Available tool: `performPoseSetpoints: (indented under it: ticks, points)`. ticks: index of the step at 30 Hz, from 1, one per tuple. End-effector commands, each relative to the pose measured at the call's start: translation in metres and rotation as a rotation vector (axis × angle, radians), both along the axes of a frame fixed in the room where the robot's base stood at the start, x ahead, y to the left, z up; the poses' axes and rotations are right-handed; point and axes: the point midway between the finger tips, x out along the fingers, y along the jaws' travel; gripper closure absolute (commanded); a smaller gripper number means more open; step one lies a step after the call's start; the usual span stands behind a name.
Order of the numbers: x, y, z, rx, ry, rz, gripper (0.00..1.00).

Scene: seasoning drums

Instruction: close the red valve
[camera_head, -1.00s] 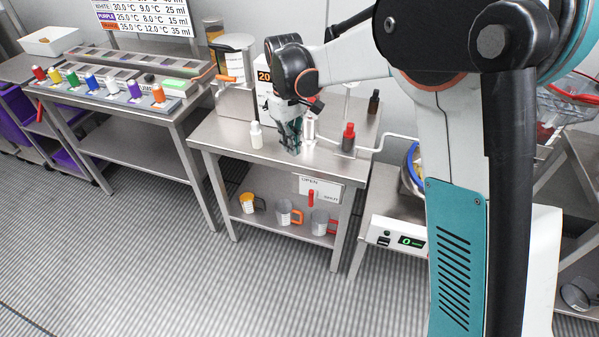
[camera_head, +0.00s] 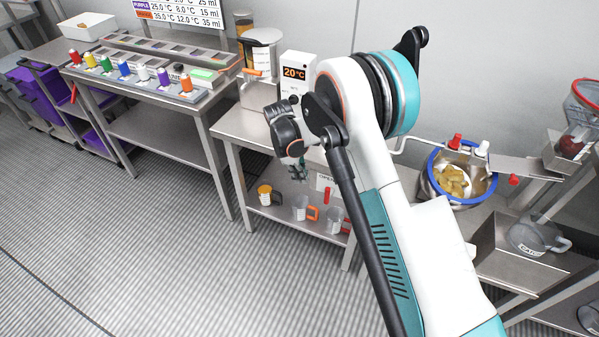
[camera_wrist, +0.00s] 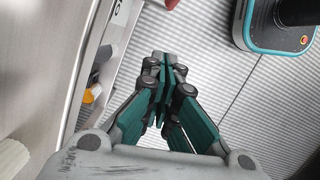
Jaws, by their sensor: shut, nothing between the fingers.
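The red valve's lever (camera_head: 327,195) stands about upright on the front edge of the middle steel table, beside a white label (camera_head: 325,180) partly hidden by my arm. The label's letters are too small to read well. My gripper (camera_head: 300,174) is in front of this table edge, to the left of the lever in the head view, pointing down, apart from it. In the wrist view my gripper (camera_wrist: 163,66) is shut and empty, its fingertips together. A red piece (camera_wrist: 172,4), likely the lever, shows at the top edge near the label (camera_wrist: 122,12).
Measuring cups (camera_head: 301,208) stand on the lower shelf under the valve. A dispenser (camera_head: 260,60) and a 20 °C display (camera_head: 294,72) stand on the table. A blue-rimmed bowl (camera_head: 433,177) is to the right. The ribbed floor in front is clear.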

Motion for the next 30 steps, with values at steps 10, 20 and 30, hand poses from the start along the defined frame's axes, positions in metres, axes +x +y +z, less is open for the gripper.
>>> performPoseSetpoints:
  ticks: [10,20,30]
  points:
    - [-0.004,-0.029,-0.047,0.000,-0.001,-0.003,1.00]
    - [-0.008,-0.051,-0.045,0.000,-0.001,-0.001,1.00]
    - [-0.008,-0.051,-0.045,0.002,-0.002,-0.001,1.00]
